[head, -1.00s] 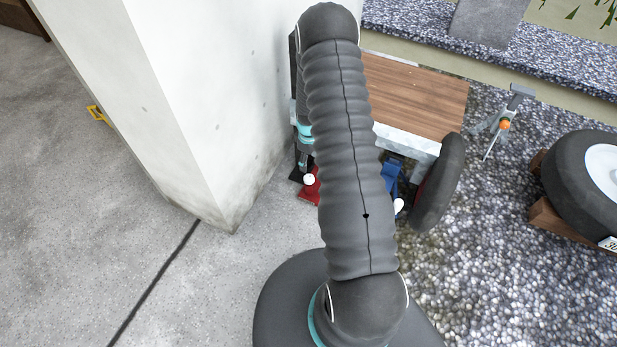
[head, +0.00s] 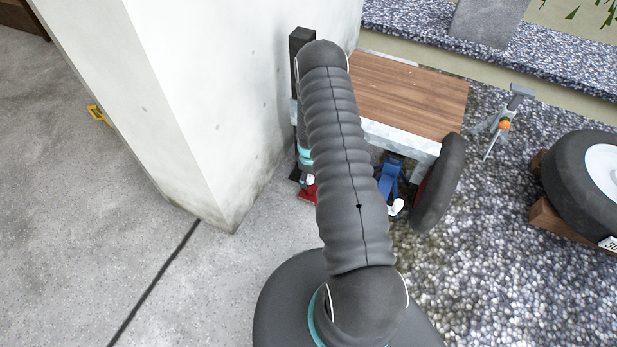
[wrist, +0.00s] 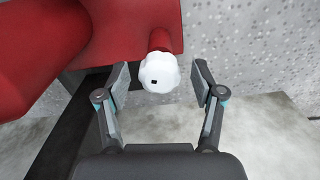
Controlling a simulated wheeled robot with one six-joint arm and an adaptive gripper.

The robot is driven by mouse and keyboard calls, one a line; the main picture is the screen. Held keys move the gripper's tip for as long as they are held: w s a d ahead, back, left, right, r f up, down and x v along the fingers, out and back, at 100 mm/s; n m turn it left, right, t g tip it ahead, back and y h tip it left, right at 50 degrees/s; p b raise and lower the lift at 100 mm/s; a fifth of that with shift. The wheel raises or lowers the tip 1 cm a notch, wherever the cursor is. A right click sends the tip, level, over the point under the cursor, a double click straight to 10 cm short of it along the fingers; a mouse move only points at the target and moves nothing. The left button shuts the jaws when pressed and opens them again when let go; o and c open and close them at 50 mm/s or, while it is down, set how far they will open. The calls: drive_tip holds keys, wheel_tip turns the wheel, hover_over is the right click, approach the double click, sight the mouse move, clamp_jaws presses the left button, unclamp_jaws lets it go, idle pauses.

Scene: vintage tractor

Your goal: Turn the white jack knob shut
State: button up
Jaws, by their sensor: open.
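My gripper (wrist: 162,80) is open, with one finger on each side of the knob and a gap visible at both sides. In the head view my arm hides the gripper; part of the red jack (head: 308,194) and a small white part, likely the knob (head: 310,181), show beside it.
A blue jack (head: 390,172) with a white part (head: 396,207) stands right of my arm, near a black tire (head: 440,185). A wood-topped trailer bed (head: 410,95) is above. A white wall (head: 210,100) stands close on the left.

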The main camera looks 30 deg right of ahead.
drive_tip(key=c, duration=1.1)
drive_tip(key=shift+c, duration=0.2)
drive_tip(key=shift+m+b, duration=0.3)
drive_tip(key=m+b, duration=0.2)
drive_tip(key=shift+f+m, duration=0.2)
drive_tip(key=shift+m, duration=0.2)
drive_tip(key=m+b, duration=0.2)
drive_tip(key=m, duration=0.1)
drive_tip(key=shift+m+b, duration=0.3)
drive_tip(key=shift+b, duration=0.05)
drive_tip(key=m+b, duration=0.2)
drive_tip(key=m, duration=0.2)
drive_tip(key=shift+r, duration=0.1)
drive_tip(key=shift+m+b, duration=0.55)
drive_tip(key=shift+m, duration=0.85)
drive_tip(key=shift+s+r, duration=0.1)
